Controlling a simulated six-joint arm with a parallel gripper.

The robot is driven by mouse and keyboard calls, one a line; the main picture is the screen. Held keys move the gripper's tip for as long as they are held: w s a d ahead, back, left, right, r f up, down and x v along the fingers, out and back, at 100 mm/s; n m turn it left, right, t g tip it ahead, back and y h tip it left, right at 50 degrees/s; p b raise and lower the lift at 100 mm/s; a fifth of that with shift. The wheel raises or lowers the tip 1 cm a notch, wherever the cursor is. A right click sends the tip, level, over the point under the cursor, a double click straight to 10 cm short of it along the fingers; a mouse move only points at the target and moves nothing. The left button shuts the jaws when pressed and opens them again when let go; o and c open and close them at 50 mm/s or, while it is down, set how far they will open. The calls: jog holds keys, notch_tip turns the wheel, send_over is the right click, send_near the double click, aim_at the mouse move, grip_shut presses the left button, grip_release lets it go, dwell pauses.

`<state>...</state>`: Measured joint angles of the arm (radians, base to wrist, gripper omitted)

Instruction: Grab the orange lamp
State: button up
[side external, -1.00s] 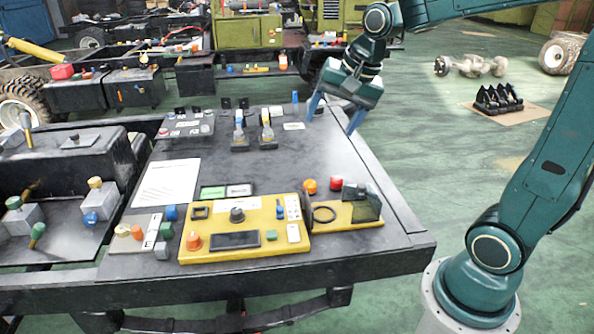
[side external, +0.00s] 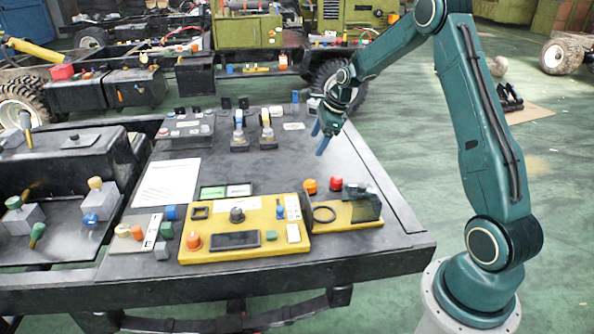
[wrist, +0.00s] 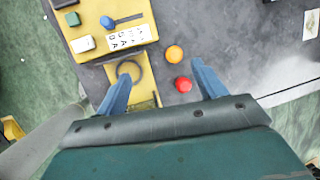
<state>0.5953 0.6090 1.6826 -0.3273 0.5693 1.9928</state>
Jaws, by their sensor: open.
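The orange lamp (side external: 310,186) stands on the dark table behind the yellow panel, close to a red lamp (side external: 336,183). In the wrist view the orange lamp (wrist: 174,53) lies between the lines of the two fingers, a little beyond the tips. The red lamp (wrist: 183,85) shows nearer, between the fingers. My gripper (side external: 319,139) has blue fingers and hangs over the table's right part, above and behind the lamps. Its fingers are apart and empty, as the wrist view also shows (wrist: 162,73).
The yellow panel (side external: 215,252) with knobs, a dark screen and a ring stands at the table's front. A white sheet (side external: 167,184) lies to the left. The table's middle is clear.

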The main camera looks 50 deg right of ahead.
aim_at(310, 182)
jog(key=shift+w+d+f+m, duration=0.65)
jog(key=shift+d+f+m, duration=0.2)
jog(key=shift+f, duration=1.9)
jog(key=shift+w+d+f+m, duration=0.6)
jog(key=shift+d+f+m, duration=0.2)
jog(key=shift+f, duration=1.9)
jog(key=shift+w+d+f+m, duration=0.65)
jog(key=shift+d+f+m, duration=0.15)
jog(key=shift+f, duration=1.95)
jog(key=shift+a+f, duration=0.1)
jog(key=shift+f, duration=0.05)
jog(key=shift+x, duration=2.45)
jog(key=c, duration=1.1)
jog(key=shift+r, duration=0.25)
